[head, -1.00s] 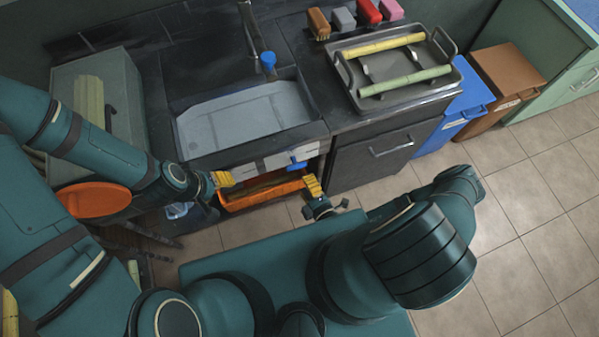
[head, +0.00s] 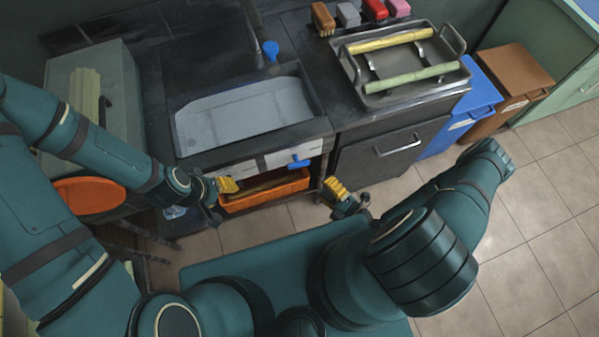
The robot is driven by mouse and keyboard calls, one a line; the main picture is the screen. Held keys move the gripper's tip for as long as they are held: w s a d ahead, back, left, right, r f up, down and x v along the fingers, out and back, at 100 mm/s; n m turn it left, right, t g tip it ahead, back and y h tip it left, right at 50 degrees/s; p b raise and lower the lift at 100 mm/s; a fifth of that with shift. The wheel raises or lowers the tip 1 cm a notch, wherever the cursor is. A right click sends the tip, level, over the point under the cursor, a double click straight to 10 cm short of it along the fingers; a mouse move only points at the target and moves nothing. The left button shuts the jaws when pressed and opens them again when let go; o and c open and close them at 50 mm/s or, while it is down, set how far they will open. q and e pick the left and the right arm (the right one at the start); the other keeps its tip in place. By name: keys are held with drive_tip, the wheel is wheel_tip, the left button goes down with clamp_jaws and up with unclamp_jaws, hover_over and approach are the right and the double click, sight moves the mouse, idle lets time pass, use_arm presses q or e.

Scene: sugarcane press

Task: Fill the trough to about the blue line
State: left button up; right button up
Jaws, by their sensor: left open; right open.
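The trough (head: 172,128) is a dark-rimmed basin set in the black counter, with a pale grey interior. I cannot make out a blue line or tell how much water is in it. A tap (head: 255,28) with a blue knob (head: 271,47) stands behind it. A blue handle (head: 299,164) sticks out from the front below the trough. My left gripper (head: 228,185) has yellow fingers, open, by the left end of the orange bin below the trough. My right gripper (head: 337,190) is open and empty, below and right of the blue handle, apart from it.
An orange bin (head: 285,190) sits under the trough. A metal tray (head: 362,98) with cane pieces stands on the counter, several brushes behind it. Blue (head: 482,95) and brown (head: 520,75) bins stand right. An orange disc (head: 88,196) is left. Floor is clear at right.

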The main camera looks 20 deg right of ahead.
sight(295, 164)
use_arm(q)
drive_tip(key=f+b, duration=0.2)
drive_tip(key=f, duration=0.2)
drive_tip(key=shift+s+f+b, duration=0.25)
drive_tip(key=shift+s+b, duration=0.05)
drive_tip(key=shift+b, duration=0.1)
use_arm(e)
drive_tip(key=w+a+n+g+y, duration=0.1)
drive_tip(key=w+a, duration=0.1)
drive_tip(key=w, duration=0.1)
drive_tip(key=w+a+n+g+y, duration=0.1)
drive_tip(key=w+a+y, duration=0.1)
drive_tip(key=w, duration=0.2)
drive_tip(key=w+a+n+g+y, duration=0.1)
drive_tip(key=w+a, duration=0.1)
drive_tip(key=w, duration=0.1)
drive_tip(key=shift+w+a+f+y, duration=0.25)
drive_tip(key=shift+f+y, duration=0.1)
drive_tip(key=shift+y, duration=0.05)
drive_tip(key=shift+c, duration=0.4)
clamp_jaws()
